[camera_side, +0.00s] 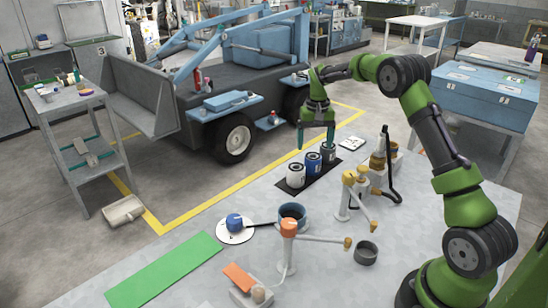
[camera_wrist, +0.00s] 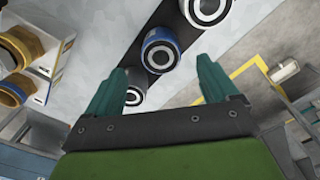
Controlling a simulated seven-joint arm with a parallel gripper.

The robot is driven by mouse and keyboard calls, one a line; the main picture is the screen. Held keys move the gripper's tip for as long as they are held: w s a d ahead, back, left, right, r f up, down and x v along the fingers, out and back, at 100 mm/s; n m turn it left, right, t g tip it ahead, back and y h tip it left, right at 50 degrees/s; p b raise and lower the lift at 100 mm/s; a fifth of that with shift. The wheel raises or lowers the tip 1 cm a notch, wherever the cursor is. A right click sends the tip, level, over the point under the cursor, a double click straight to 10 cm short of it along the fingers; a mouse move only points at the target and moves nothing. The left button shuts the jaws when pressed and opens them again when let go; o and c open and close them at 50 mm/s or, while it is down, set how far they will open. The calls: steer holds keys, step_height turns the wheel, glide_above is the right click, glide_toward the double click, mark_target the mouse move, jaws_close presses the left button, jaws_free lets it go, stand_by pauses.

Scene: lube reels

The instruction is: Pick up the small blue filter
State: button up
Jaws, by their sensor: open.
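The small blue filter (camera_side: 313,164) stands upright in the middle of a row of three on a dark strip (camera_side: 337,171). In the wrist view the blue filter (camera_wrist: 161,49) shows its pale ringed top, just beyond the gap between my fingers. My gripper (camera_side: 316,146) is open and empty, pointing down over the far end of the row, close above the filters. In the wrist view my gripper's (camera_wrist: 165,76) left finger partly covers a dark filter (camera_wrist: 133,97). I cannot tell whether they touch.
A white filter (camera_side: 295,176) stands on the near side of the blue one. Orange-brown parts (camera_side: 378,161) and a yellow-topped pump (camera_side: 349,180) stand to the right. A blue round part (camera_side: 235,222) lies on a white disc.

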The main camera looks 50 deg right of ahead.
mark_target(313, 156)
steer(key=shift+w+f, duration=0.15)
steer(key=shift+f, duration=3.05)
steer(key=shift+c, duration=0.3)
